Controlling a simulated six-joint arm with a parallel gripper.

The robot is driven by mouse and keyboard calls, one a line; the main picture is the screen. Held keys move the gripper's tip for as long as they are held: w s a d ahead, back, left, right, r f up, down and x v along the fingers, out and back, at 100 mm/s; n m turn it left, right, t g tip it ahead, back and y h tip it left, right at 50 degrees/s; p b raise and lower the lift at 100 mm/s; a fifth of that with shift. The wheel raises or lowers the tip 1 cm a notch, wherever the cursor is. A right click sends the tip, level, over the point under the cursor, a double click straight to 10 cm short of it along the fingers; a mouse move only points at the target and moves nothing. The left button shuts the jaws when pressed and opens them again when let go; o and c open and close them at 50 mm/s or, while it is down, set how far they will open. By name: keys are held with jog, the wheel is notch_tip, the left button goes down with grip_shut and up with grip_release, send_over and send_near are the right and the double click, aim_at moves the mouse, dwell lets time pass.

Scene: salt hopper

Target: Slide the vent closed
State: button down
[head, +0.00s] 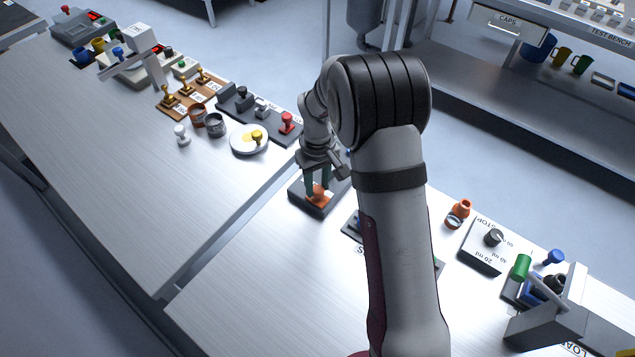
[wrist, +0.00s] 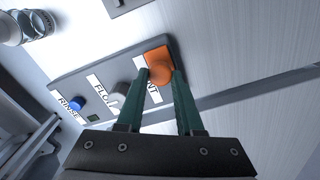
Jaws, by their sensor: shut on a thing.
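The vent is an orange slider with a round knob (wrist: 161,74) and a square orange plate (wrist: 157,53), at the end of a grey panel (wrist: 75,75) in the wrist view. The label beside it is partly covered by a finger. In the head view the orange vent (head: 319,196) sits on the dark panel end (head: 308,209) under my gripper. My gripper (head: 318,187) points down, its two green fingers shut on the orange knob; the wrist view shows the fingertips (wrist: 160,77) on either side of it. My arm hides much of the panel in the head view.
The same panel carries a pale FLOW knob (wrist: 119,95) and a blue RINSE knob (wrist: 78,103). A white dish (head: 248,141) and a red knob (head: 287,121) stand on the neighbouring table, across a gap. Bare tabletop (head: 250,285) lies in front.

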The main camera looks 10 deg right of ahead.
aim_at(299, 187)
jog(key=shift+w+a, duration=2)
jog(key=c, duration=0.5)
grip_release()
notch_tip(299, 187, up, 16)
jog(key=shift+s+f, duration=0.1)
